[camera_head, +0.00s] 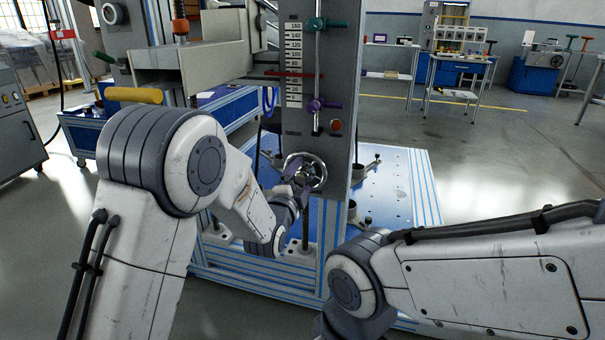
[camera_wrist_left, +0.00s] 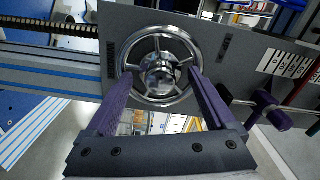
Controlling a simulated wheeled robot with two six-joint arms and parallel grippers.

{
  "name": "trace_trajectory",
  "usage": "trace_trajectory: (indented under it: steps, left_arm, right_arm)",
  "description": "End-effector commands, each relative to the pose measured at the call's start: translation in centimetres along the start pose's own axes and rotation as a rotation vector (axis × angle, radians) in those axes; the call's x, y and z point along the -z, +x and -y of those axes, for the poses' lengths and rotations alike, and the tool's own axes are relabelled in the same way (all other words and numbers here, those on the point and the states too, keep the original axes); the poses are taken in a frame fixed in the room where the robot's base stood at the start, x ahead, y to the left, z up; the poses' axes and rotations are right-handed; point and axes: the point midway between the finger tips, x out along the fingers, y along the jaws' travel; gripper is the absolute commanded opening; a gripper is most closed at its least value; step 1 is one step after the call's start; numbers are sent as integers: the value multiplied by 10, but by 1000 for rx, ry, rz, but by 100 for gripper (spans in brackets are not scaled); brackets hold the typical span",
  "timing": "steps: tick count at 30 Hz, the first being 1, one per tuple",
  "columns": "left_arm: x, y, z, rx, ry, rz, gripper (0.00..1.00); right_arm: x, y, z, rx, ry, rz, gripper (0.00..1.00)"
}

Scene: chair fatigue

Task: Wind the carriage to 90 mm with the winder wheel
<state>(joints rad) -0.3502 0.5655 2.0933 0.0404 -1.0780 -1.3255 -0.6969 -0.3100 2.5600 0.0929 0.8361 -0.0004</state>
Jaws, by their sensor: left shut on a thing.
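The winder wheel (camera_head: 318,160) is a chrome spoked wheel on the lower front of the grey column. In the left wrist view the wheel (camera_wrist_left: 160,70) faces me, with its hub between my purple fingers. My left gripper (camera_head: 300,176) is at the wheel; its fingers (camera_wrist_left: 160,80) are shut on it, one at each side. The scale (camera_head: 293,60) is a strip of white number plates above the wheel. A red pointer (camera_head: 295,73) crosses its lower half; its exact reading is too small to tell. The carriage (camera_head: 190,62) is likely the grey beam at left. My right gripper is out of view.
A teal clamp (camera_head: 325,24) and a purple clamp (camera_head: 322,104) sit on a vertical rod beside the scale. The blue base plate (camera_head: 390,190) spreads around the column. Open floor lies to the right.

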Motion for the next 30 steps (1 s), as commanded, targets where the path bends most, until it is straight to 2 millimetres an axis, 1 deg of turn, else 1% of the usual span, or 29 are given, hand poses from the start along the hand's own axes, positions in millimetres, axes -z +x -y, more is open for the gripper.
trace_trajectory:
  steps: [1,2,3,8,10,21,25,30]
  left_arm:
    - [-2,14,3,6,-4,6,31]
    - [-2,14,3,6,-5,6,31]
    - [-2,14,3,6,-5,6,90]
    - [-2,14,3,6,-7,7,90]
    - [-2,11,3,6,-7,7,90]
    - [-1,-32,4,8,-8,3,90]
    - [2,-40,5,9,-7,-1,90]
    - [4,-42,5,9,-7,-4,90]
  right_arm:
    - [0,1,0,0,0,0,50]
    - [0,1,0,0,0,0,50]
    - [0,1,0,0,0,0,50]
    - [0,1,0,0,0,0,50]
    - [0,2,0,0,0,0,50]
    - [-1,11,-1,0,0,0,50]
    - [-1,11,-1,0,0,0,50]
    - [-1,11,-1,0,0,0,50]
